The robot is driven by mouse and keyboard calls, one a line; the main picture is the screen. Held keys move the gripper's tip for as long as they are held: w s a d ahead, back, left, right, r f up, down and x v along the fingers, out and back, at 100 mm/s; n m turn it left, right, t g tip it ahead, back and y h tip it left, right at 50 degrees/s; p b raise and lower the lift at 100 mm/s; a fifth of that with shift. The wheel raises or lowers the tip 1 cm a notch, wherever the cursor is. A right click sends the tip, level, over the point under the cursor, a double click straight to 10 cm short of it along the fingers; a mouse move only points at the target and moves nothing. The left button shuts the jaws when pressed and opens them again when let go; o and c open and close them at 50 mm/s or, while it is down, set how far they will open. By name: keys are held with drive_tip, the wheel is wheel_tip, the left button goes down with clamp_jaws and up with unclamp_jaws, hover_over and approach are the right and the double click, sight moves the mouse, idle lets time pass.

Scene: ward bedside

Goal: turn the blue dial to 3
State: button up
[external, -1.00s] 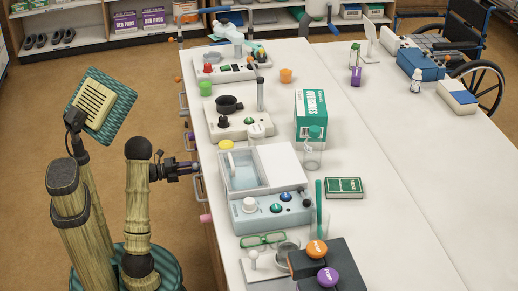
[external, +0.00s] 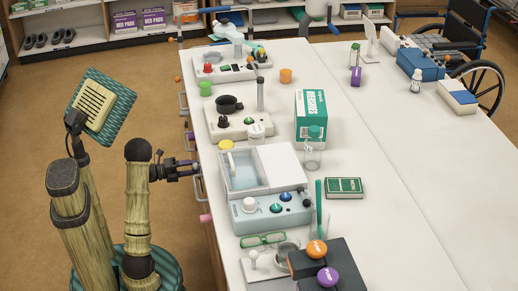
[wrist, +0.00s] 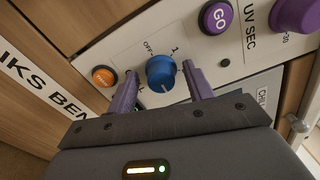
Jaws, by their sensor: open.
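The blue dial (wrist: 161,72) sits on a pale panel in the wrist view. A pale mark shows near its lower edge. The labels OFF and 1 are readable above it, and another label at lower left is mostly hidden by a finger. My gripper (wrist: 158,70) is open, with one purple finger on each side of the dial. I cannot tell whether either finger touches it. In the external view my gripper (external: 197,169) is at the counter's left front side, and the dial is hidden there.
An orange button (wrist: 104,76) lies left of the dial. A purple GO button (wrist: 215,17) and a purple knob (wrist: 297,12) are at upper right. In the external view, a yellow-lidded item (external: 227,144) and a water bath (external: 243,172) stand on the counter above.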

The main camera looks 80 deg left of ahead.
drive_tip(key=s+p, duration=0.4)
drive_tip(key=s, duration=1.3)
drive_tip(key=shift+s+p, duration=0.2)
drive_tip(key=shift+p, duration=0.15)
